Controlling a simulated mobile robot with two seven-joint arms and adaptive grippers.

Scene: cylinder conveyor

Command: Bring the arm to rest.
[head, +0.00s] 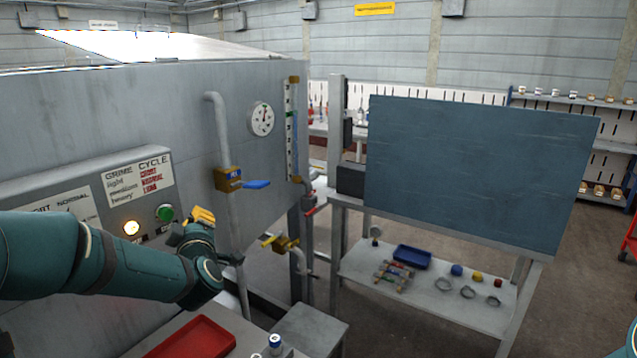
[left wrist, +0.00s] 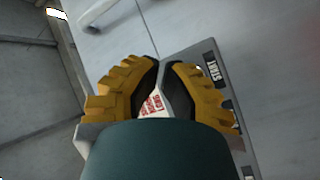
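My left arm, teal with dark bands, comes in from the left in the head view. It crosses in front of the grey machine's control panel (head: 80,190). My left gripper (head: 203,215) has ridged yellow fingers, close to the panel's green button (head: 165,213). In the left wrist view the gripper (left wrist: 163,64) has its two fingertips together, with nothing held between them. A bit of the panel's red-lettered label shows through the gap behind the tips. I cannot tell whether the fingers touch the panel. My right gripper is out of view; only a teal sliver of my arm shows at the right edge.
A pipe with a blue-handled valve (head: 240,181) and a gauge (head: 261,119) are right of the gripper. A red tray (head: 194,340) lies below the arm. A dark board (head: 478,175) stands on a metal table at right. Open floor lies beyond.

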